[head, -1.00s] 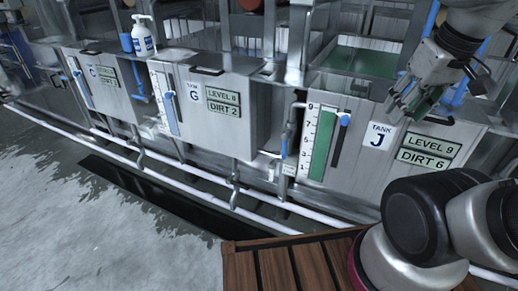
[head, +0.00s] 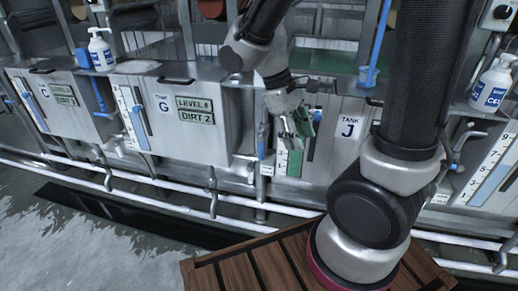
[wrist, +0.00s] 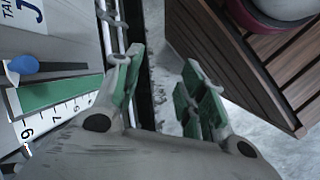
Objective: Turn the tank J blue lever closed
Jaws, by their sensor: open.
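Tank J, with its label (head: 349,128), stands behind my arm in the head view; the label also shows in the wrist view (wrist: 24,14). A blue lever (head: 262,141) hangs on the pipe just left of the tank's level gauge (head: 282,164). A blue knob (wrist: 22,65) sits on the dark slot beside the green gauge strip in the wrist view. My gripper (head: 293,133) hangs in front of the gauge, right of the lever and apart from it. Its green-padded fingers (wrist: 160,85) are spread with nothing between them. The lever is not clear in the wrist view.
White pipes (head: 150,191) run low along the tanks. Tank G (head: 185,125) stands to the left, with its own blue-knobbed gauge. A slatted wooden platform (head: 245,265) is below my arm. Soap bottles (head: 100,52) stand on the ledges. Wet open floor lies at left.

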